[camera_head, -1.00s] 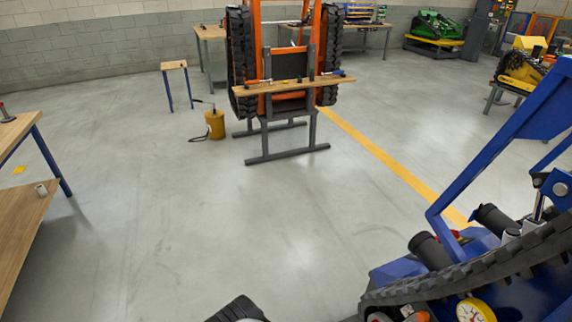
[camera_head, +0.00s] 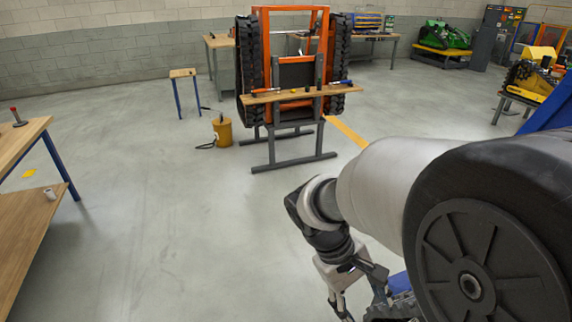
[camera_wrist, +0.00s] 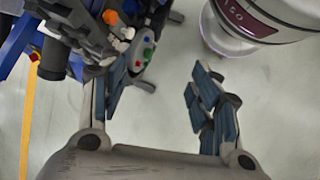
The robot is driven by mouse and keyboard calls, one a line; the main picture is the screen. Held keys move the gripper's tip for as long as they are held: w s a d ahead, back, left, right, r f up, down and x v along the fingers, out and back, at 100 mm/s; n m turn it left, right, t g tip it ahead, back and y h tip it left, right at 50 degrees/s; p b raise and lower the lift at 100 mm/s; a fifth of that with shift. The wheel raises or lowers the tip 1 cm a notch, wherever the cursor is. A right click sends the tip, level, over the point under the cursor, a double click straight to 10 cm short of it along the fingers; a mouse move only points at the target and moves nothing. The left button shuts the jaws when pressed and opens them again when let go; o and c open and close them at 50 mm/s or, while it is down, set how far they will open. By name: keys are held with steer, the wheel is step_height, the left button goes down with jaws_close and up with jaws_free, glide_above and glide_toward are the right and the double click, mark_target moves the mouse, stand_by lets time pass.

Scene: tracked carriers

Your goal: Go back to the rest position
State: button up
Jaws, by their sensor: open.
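My gripper (camera_head: 345,305) hangs at the lower middle of the head view, fingers pointing down, at the end of my raised arm. In the wrist view my gripper (camera_wrist: 163,95) is open, with its two blue-padded fingers well apart and bare grey floor between them. It holds nothing. The blue tracked carrier (camera_wrist: 85,25) shows beside and beyond the left finger in the wrist view, with a control panel with coloured buttons (camera_wrist: 143,52) close to that finger. I cannot tell whether they touch. In the head view my arm hides most of this carrier.
An orange tracked carrier (camera_head: 265,50) stands upright behind a wooden plank (camera_head: 300,93) with tools. A yellow canister (camera_head: 222,132) is on the floor to its left. A wooden bench (camera_head: 22,140) stands at the left edge. The floor between is clear. My own base shows upper right in the wrist view.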

steer(key=s+r+m+t+y, duration=0.5)
steer(key=s+r+t, duration=0.1)
steer(key=s+r, duration=0.3)
steer(key=shift+s+a+r+t, duration=0.4)
steer(key=shift+s+a, duration=0.05)
steer(key=shift+s, duration=0.3)
